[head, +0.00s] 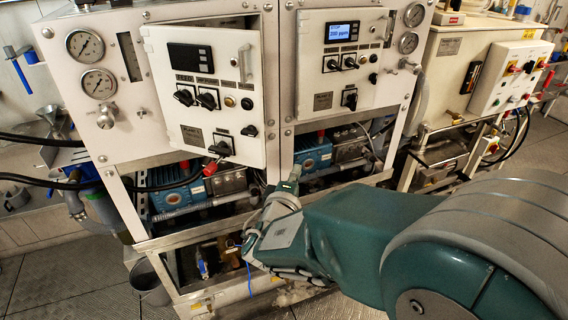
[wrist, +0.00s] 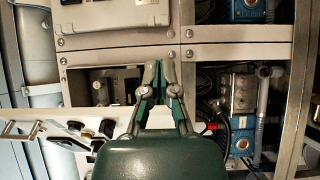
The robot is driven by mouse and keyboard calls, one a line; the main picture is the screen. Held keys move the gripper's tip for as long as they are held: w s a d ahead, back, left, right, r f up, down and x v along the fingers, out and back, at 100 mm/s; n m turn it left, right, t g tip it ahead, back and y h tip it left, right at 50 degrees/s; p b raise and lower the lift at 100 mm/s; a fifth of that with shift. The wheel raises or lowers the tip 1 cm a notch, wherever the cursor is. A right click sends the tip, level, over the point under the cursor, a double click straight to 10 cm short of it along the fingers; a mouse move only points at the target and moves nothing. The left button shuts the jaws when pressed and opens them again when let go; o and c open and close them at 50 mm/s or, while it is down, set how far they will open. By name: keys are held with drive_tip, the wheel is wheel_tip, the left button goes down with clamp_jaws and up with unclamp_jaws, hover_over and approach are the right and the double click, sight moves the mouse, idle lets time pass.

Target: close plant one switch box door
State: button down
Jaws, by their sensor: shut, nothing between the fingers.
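The plant one switch box door (head: 222,115) is the left white door in the head view, with a dark display, black knobs and a handle (head: 244,62) near its right edge. It stands ajar, with a dark gap along its top. My gripper (head: 292,178) is below and to the right of this door, apart from it in the picture. In the wrist view my gripper (wrist: 162,68) is shut and empty. A white panel with black knobs (wrist: 75,140) and a bar handle (wrist: 22,131) shows at lower left there, seen at a steep slant.
A second white door (head: 345,85) with a lit blue display is to the right. Blue pumps (head: 312,155) sit in the open frame below. Gauges (head: 85,45) are at the left. A bucket (head: 150,280) stands on the floor. A control box (head: 508,75) is at far right.

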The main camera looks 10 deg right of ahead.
drive_tip(key=h, duration=0.1)
approach(258, 153)
drive_tip(key=shift+m+g, duration=0.4)
drive_tip(key=x, duration=0.7)
drive_tip(key=shift+w+d+r, duration=0.25)
drive_tip(key=shift+r, duration=0.05)
drive_tip(key=shift+w, duration=0.15)
